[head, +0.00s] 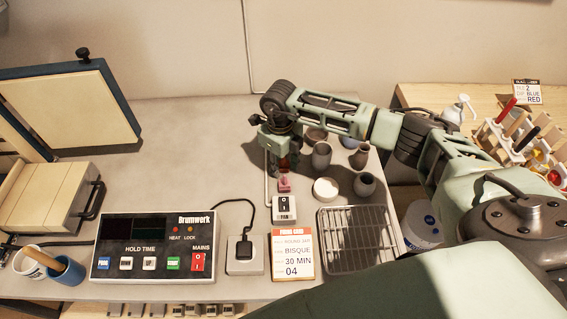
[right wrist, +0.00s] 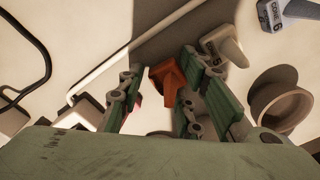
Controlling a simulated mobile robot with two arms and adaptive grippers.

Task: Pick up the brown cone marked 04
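A brown-orange cone (right wrist: 172,80) shows in the right wrist view between the fingers of my right gripper (right wrist: 160,95), closer to the right-hand fingers. A gap shows between it and the left-hand finger. I cannot read a mark on it. In the head view my right gripper (head: 280,150) points down over the table, with a reddish-brown patch of the cone (head: 284,163) just below it, partly hidden. The gripper looks open. My left gripper is not in view.
A pink cone (head: 284,184) stands just in front. A pale cone (right wrist: 225,48) and a grey one marked CONE 6 (right wrist: 285,14) are close by. Small pots (head: 321,156), a white round jar (head: 325,190), a switch box (head: 284,209) and a wire rack (head: 357,240) surround the gripper.

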